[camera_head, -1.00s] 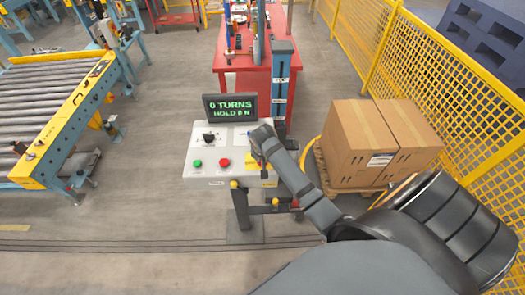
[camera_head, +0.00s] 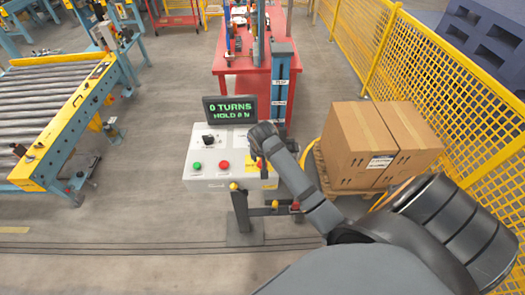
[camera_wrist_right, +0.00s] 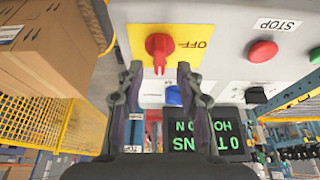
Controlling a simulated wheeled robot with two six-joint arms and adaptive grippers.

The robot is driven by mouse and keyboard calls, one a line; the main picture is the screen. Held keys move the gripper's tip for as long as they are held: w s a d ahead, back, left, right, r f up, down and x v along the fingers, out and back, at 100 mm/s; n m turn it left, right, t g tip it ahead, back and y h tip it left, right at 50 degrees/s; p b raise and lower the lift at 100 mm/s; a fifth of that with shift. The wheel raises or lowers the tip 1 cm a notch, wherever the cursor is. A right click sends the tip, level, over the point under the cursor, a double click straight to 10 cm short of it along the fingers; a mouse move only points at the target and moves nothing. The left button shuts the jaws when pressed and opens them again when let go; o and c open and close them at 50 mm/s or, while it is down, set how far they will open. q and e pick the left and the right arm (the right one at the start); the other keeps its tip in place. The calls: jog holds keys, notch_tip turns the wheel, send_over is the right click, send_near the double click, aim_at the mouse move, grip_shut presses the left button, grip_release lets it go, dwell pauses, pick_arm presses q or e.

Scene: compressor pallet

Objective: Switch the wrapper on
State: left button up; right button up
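The wrapper's grey control panel (camera_head: 208,172) stands in the middle of the head view. In the right wrist view, seen upside down, a red rotary switch (camera_wrist_right: 159,46) sits on a yellow plate (camera_wrist_right: 188,62) with an OFF label. My right gripper (camera_wrist_right: 158,70) is open, its two fingertips on either side of the switch's handle end; contact cannot be told. The display (camera_head: 230,109) reads 0 TURNS and HOLD 0 N. My left gripper is out of view.
The panel also has a green button (camera_head: 197,165), a red button (camera_head: 223,165) and a black selector (camera_head: 208,140). Boxes (camera_head: 372,140) stand on a pallet to the right, before a yellow mesh fence (camera_head: 440,95). A roller conveyor (camera_head: 50,110) is at left.

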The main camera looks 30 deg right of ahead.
jog(key=v, duration=0.8)
jog(key=shift+r, duration=0.25)
jog(key=shift+s+a, duration=0.1)
jog(key=s+a+f+n+y, duration=0.1)
jog(key=s+a+f+n, duration=0.25)
jog(key=s, duration=0.45)
jog(key=s+a+f+n+y, duration=0.1)
jog(key=s+a+f+n, duration=0.2)
jog(key=s, duration=0.5)
jog(key=d+f+g+b, duration=0.1)
jog(key=d+f+b, duration=0.15)
jog(key=f, duration=1.25)
jog(key=d+f+g+b, duration=0.1)
jog(key=f+b, duration=0.3)
jog(key=f, duration=1.1)
jog(key=s+d+f+b, duration=0.1)
jog(key=s+f+b, duration=0.2)
jog(key=s+f, duration=0.7)
jog(key=s+f+b, duration=0.3)
jog(key=s+f, duration=0.7)
jog(key=f, duration=0.5)
jog(key=shift+s+d+f+g+b, duration=0.3)
jog(key=shift+s+d+f+g, duration=0.05)
jog(key=shift+s+d+g, duration=0.05)
